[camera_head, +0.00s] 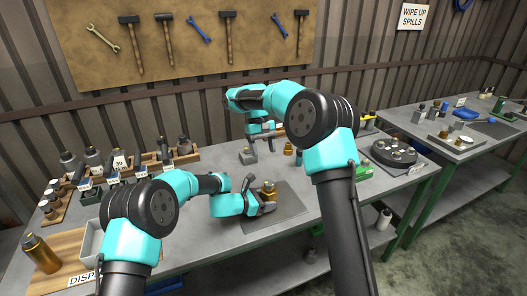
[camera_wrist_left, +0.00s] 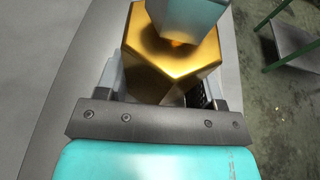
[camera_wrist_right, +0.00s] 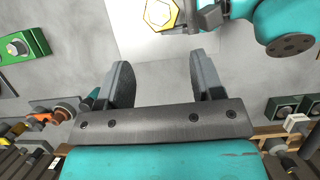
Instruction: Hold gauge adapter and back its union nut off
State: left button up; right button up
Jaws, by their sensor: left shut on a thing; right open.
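The brass gauge adapter (camera_head: 269,188) stands above the grey mat at the middle of the table. My left gripper (camera_head: 264,206) is shut on it from the side. In the left wrist view its gold hexagonal part (camera_wrist_left: 165,60) sits between the jaws, with a pale block-like part above it. I cannot tell which part is the union nut. My right gripper (camera_head: 262,135) is behind and above the adapter. In the right wrist view its jaws (camera_wrist_right: 163,85) are open and empty, and the adapter's hex end (camera_wrist_right: 160,13) shows beyond them at the top edge.
The grey mat (camera_head: 290,214) has bare room right of the adapter. Racks of bottles and fittings (camera_head: 112,170) stand at the left. A small brass part (camera_head: 288,149) and a dark round plate (camera_head: 394,152) are at the back and right. A gold bottle (camera_head: 41,254) stands front left.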

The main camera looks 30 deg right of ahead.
jog(key=r+m+t, duration=0.1)
jog(key=m+t, duration=0.4)
jog(key=m, duration=0.7)
send_over(271, 182)
jog(key=shift+w, duration=0.1)
notch_tip(271, 182, down, 12)
jog(key=shift+f, duration=0.1)
dwell(0.6)
jog(key=shift+c, duration=0.3)
